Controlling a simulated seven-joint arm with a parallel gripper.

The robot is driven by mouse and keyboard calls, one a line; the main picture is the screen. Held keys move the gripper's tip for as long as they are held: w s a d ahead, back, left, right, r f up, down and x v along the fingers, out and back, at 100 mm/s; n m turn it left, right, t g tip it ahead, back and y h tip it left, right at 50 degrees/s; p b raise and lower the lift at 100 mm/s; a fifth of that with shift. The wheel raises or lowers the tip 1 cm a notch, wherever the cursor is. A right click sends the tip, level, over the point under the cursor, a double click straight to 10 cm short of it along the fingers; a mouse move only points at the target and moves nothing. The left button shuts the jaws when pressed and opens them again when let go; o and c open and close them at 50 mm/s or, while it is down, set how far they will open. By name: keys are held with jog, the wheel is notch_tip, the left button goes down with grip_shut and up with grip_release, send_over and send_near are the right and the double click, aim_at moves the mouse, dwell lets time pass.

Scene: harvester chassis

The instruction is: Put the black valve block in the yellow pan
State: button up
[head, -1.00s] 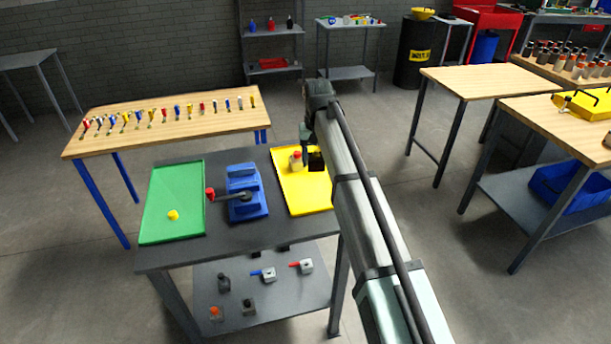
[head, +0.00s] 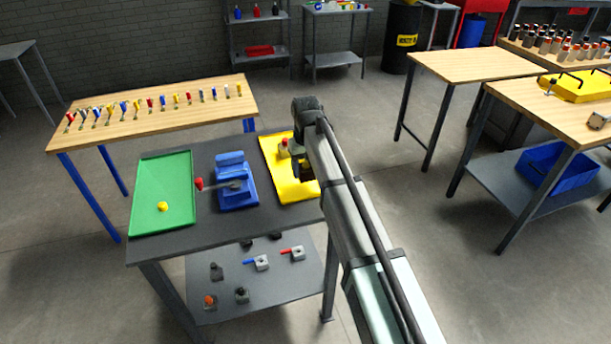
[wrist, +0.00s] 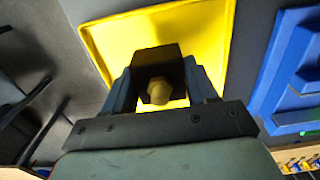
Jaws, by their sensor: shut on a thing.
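My gripper (head: 304,168) is shut on the black valve block (wrist: 155,62). The block is dark and boxy, with a dull brass-coloured round fitting facing the wrist camera. In the head view the block (head: 305,174) is partly hidden by my gripper and appears over the right part of the yellow pan (head: 292,190). The pan, shallow and rimmed, also lies behind the block in the wrist view (wrist: 112,45). I cannot tell whether the block touches the pan floor. A small pale piece with a red top (head: 283,148) stands in the pan, left of my gripper.
A blue fixture (head: 236,185) with a red-ended lever stands left of the pan. A green tray (head: 175,205) holding a yellow piece is further left. Several valve parts lie on the lower shelf (head: 215,300). A wooden table (head: 155,105) with small coloured tools stands behind.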

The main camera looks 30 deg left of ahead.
aim_at(306, 176)
jog(key=shift+f, duration=1.6)
jog(key=shift+f, duration=0.15)
jog(key=o, duration=1.3)
notch_tip(306, 176, up, 12)
jog(key=shift+r, duration=0.2)
jog(key=shift+d+f, duration=0.1)
